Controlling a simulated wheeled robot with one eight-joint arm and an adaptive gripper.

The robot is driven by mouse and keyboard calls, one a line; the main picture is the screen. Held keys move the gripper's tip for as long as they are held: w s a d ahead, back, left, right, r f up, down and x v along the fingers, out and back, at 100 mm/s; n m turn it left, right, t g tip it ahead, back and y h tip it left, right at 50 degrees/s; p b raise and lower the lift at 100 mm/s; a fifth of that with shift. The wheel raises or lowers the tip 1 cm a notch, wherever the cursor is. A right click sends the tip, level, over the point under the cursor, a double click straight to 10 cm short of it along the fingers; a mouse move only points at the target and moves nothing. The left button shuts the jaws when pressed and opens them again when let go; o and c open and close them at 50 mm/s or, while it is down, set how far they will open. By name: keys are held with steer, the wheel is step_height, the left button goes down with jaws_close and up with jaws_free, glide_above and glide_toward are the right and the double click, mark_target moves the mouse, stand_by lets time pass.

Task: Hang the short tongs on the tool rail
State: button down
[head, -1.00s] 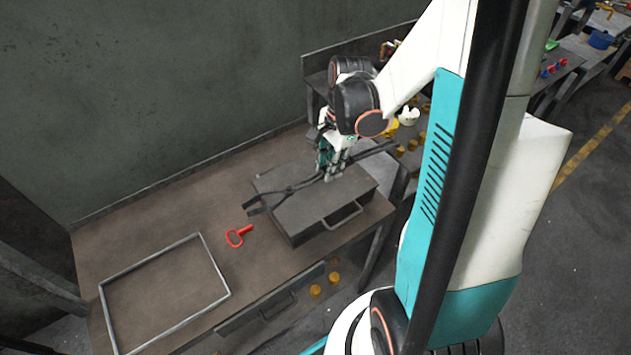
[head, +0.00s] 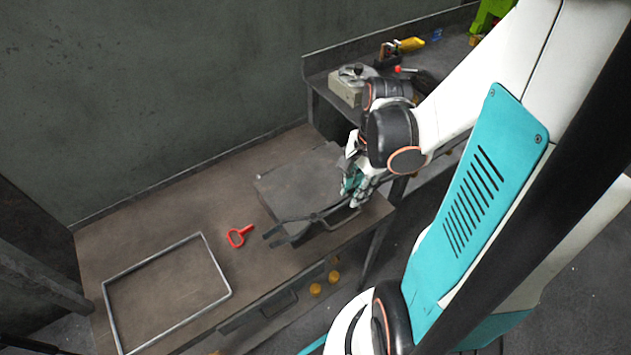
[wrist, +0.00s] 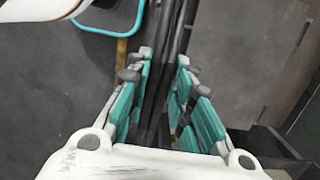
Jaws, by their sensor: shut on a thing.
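My gripper (head: 357,192) is at the right end of the workbench, beside the front right corner of the flat grey box. It is shut on the dark metal tongs (head: 306,220), partly hidden by the fingers. The tongs slant across the box's front edge, with their forked end pointing left in the head view. In the wrist view the tongs' long dark bars (wrist: 166,62) run between the teal-padded fingers (wrist: 162,100). I cannot make out a tool rail in either view.
The grey box (head: 300,178) lies on the workbench (head: 185,205). A red looped tool (head: 240,236) and a thin metal frame (head: 204,240) lie to its left. A second bench behind my arm holds a grey block (head: 350,88) and a yellow-handled tool (head: 408,45).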

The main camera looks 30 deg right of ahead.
steer(key=s+r+p, duration=0.2)
steer(key=s+p, duration=0.1)
steer(key=s, duration=1.3)
steer(key=shift+d+r, duration=0.15)
steer(key=shift+r, duration=0.1)
